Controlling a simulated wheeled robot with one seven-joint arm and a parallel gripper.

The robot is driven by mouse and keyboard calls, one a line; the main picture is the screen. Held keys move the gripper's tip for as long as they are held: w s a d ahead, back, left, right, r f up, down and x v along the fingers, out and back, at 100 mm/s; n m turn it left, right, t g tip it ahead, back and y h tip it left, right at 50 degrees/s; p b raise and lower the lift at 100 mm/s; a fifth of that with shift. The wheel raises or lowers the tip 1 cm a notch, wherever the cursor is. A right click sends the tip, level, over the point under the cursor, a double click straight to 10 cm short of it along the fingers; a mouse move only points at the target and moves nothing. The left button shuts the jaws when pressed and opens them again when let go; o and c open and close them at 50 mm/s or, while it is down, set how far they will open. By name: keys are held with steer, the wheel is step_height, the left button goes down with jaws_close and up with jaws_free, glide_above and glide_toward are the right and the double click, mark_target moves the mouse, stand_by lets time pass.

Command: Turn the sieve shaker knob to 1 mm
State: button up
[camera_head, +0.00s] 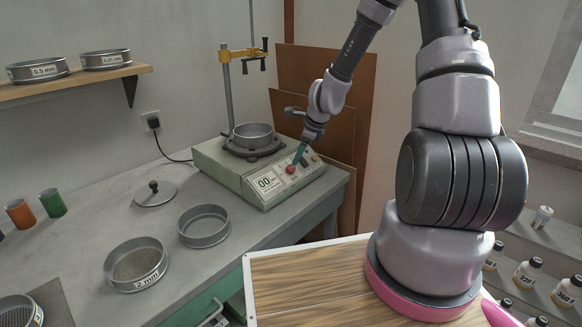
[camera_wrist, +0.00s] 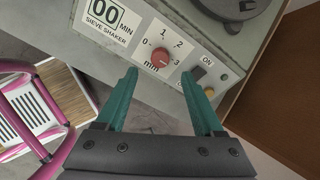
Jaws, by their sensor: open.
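The sieve shaker (camera_head: 228,175) is a pale green-grey box on the bench, with a sieve on top. Its red round knob (camera_wrist: 160,57) sits on a white dial panel marked 0, 1, 2, 3 and "mm"; I cannot tell which mark it points to. The knob also shows in the head view (camera_head: 290,169). My gripper (camera_wrist: 159,76) is open, its teal fingers to either side of the knob's line with the tips just short of it in the picture. Nothing is between them. In the head view my gripper (camera_head: 299,153) is at the panel, close beside the knob.
The display (camera_wrist: 104,15) reads 00 MIN. An ON switch (camera_wrist: 198,74) and an orange button (camera_wrist: 209,92) lie right of the dial, near the right finger. A clamp stand (camera_head: 228,95) rises behind the shaker. Loose sieves (camera_head: 203,226) and a lid (camera_head: 155,193) lie on the bench at left.

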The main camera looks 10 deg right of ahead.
mark_target(292, 167)
steer(key=x, duration=0.7)
steer(key=shift+f, duration=0.15)
jaws_close()
